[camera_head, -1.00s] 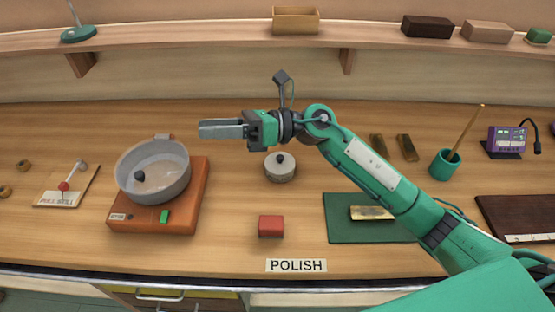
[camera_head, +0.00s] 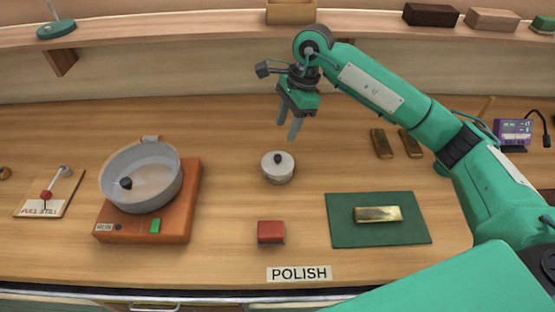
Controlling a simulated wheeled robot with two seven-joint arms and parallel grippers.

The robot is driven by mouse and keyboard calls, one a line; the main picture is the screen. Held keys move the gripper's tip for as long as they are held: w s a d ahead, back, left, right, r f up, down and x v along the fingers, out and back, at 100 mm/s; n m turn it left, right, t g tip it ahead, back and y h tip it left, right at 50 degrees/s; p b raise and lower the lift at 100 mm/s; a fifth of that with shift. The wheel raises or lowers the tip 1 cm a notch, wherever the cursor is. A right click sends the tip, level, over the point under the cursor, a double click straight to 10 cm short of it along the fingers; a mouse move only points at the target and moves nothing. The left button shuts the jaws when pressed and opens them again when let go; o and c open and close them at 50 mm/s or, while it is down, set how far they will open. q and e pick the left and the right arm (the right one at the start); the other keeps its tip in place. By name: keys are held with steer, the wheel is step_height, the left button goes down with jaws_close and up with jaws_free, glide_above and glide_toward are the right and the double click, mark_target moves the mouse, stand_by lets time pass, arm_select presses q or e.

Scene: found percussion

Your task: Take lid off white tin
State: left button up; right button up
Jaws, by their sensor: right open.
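The white tin (camera_head: 278,176) stands upright on the wooden bench, near the middle of the view. Its pale lid (camera_head: 277,162) is on it, with a dark round knob (camera_head: 278,158) on top. My right gripper (camera_head: 289,131) is above and a little behind the tin, fingers pointing down, apart and empty. It does not touch the lid. My left gripper is not in view.
A grey pan (camera_head: 172,188) sits on an orange base (camera_head: 190,215) to the left. A red block (camera_head: 271,232) and POLISH label (camera_head: 299,273) are in front of the tin. A green mat (camera_head: 345,232) with a gold bar (camera_head: 378,214) lies to the right. Bench around the tin is clear.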

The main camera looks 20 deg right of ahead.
glide_above(278, 156)
steer(key=d, duration=0.1)
steer(key=f, duration=0.4)
steer(key=shift+w+d+p, duration=0.2)
steer(key=shift+p, duration=0.15)
steer(key=p+x, duration=0.2)
steer(key=x, duration=0.2)
steer(key=shift+s+f, duration=0.2)
steer(key=shift+f, duration=0.45)
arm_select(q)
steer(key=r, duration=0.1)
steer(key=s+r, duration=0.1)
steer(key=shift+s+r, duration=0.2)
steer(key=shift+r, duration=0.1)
arm_select(e)
jaws_close()
